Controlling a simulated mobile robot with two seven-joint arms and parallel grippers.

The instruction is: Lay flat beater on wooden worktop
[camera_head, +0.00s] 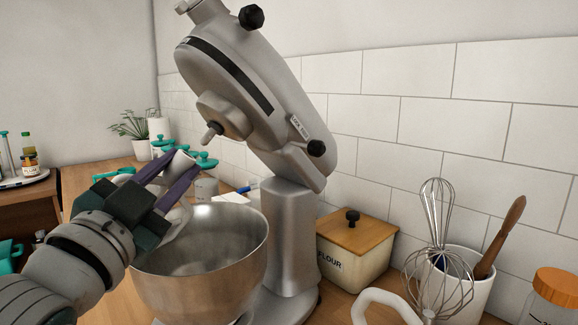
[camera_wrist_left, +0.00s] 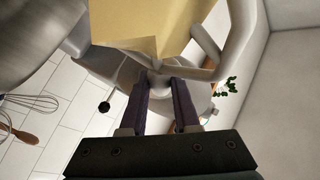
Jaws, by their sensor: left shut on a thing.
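My left gripper (camera_head: 181,174) is shut on the pale grey flat beater (camera_head: 180,160), gripping it near its narrow hub end. The gripper holds the beater in the air above the left rim of the steel mixing bowl (camera_head: 205,270). In the left wrist view, the beater's thick frame (camera_wrist_left: 240,50) spreads upward from between the fingers (camera_wrist_left: 160,95). Part of the beater is hidden behind the gripper in the head view. The wooden worktop (camera_head: 335,303) shows beside the mixer. My right gripper is not in view.
The grey stand mixer (camera_head: 290,230) has its head tilted up over the bowl. A flour box (camera_head: 355,255), a white crock (camera_head: 465,285) with whisk and wooden handle, and a white loop (camera_head: 380,298) stand to the right. Teal-topped items (camera_head: 175,148) and a plant (camera_head: 130,125) are behind.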

